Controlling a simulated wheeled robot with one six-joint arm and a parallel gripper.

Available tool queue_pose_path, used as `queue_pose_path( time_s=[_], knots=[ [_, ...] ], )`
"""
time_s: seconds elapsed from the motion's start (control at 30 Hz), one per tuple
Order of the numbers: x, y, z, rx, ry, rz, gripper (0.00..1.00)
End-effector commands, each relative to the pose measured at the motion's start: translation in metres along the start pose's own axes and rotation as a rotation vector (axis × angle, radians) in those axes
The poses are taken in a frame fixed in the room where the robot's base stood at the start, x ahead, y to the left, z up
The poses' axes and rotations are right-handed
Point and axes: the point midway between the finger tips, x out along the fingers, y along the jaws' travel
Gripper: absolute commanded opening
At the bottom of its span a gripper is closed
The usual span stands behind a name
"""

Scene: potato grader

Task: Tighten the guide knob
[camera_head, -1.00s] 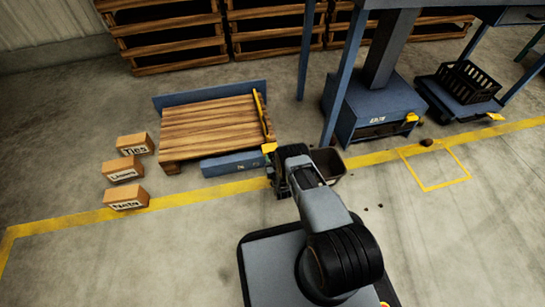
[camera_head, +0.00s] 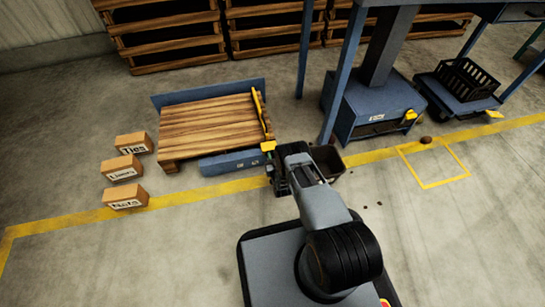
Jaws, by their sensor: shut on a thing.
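A yellow guide bar (camera_head: 261,112) runs along the right edge of a wooden pallet stand, with a yellow piece (camera_head: 268,146) at its near end. My gripper (camera_head: 274,172) is at this near end, just below the yellow piece in the picture. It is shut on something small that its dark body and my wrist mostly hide. From its place at the guide, this appears to be the guide knob, but its shape and how tight it sits cannot be seen.
A dark open bin (camera_head: 327,160) stands close to the right of my wrist. The blue machine (camera_head: 372,108) rises behind it. Three labelled boxes (camera_head: 122,169) stand at left. Small dark lumps lie on the floor at right. The floor at lower left is clear.

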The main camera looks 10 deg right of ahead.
Motion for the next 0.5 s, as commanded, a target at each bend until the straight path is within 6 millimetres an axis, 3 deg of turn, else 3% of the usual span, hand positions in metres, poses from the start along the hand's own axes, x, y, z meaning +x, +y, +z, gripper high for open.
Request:
queue_pose_path(
  time_s=[0.27, 0.5],
  knots=[
    [-0.0003, 0.0042, 0.0005, 0.125, 0.000, 0.002, 0.00],
    [-0.0002, 0.0095, 0.0018, 0.340, 0.000, 0.003, 0.00]
  ],
)
